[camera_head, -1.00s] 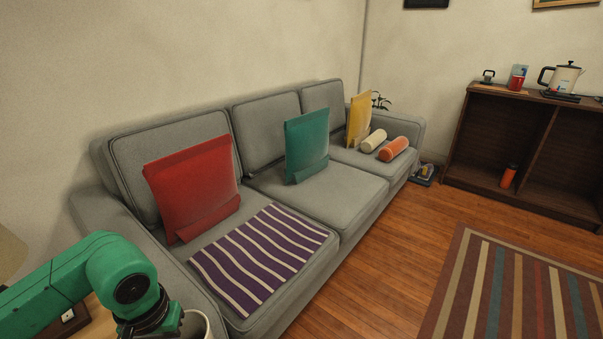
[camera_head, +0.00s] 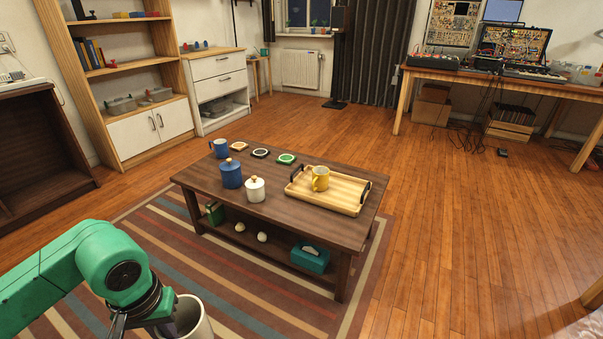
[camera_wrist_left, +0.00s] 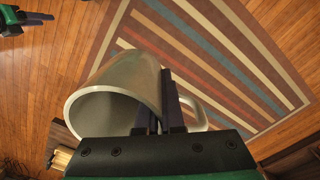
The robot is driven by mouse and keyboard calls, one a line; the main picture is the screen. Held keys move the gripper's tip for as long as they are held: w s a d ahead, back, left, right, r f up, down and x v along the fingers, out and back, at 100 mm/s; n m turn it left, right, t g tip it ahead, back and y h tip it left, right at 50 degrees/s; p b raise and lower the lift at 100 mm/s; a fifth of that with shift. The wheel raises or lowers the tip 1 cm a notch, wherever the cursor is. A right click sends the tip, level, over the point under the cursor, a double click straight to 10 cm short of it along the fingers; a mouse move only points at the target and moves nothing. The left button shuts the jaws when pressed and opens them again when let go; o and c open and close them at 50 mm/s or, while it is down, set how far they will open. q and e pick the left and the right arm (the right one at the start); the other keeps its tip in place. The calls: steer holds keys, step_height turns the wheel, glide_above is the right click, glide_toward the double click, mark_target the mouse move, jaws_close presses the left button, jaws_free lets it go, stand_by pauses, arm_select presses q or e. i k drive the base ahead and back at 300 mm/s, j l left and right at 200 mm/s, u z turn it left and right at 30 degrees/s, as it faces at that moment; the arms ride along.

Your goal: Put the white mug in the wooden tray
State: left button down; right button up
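The white mug (camera_head: 194,320) is at the bottom left of the head view, partly hidden by my left gripper (camera_head: 150,318). In the left wrist view, the mug (camera_wrist_left: 122,88) lies tilted with its mouth to the lower left. My left gripper (camera_wrist_left: 165,105) is shut on it near its handle, above the floor. The wooden tray (camera_head: 347,202), light with dark handles, is on the coffee table, right of and beyond the mug. What looks like my right gripper (camera_wrist_left: 35,17) shows at the upper left of the wrist view, its fingers unclear.
A yellow mug (camera_head: 320,180) stands in the tray. On the dark coffee table (camera_head: 300,222) are also a blue canister (camera_head: 231,175), a white lidded pot (camera_head: 255,190), a blue mug (camera_head: 219,149) and coasters. The floor right of the table is clear.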

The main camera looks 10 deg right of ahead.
mark_target(342, 198)
steer(key=i+l+z, duration=0.2)
steer(key=z, duration=0.3)
steer(key=i+z, duration=0.7)
steer(key=z, duration=0.25)
steer(key=i+j, duration=0.15)
steer(key=i, duration=0.2)
steer(key=i+j, duration=0.2)
steer(key=i, duration=0.2)
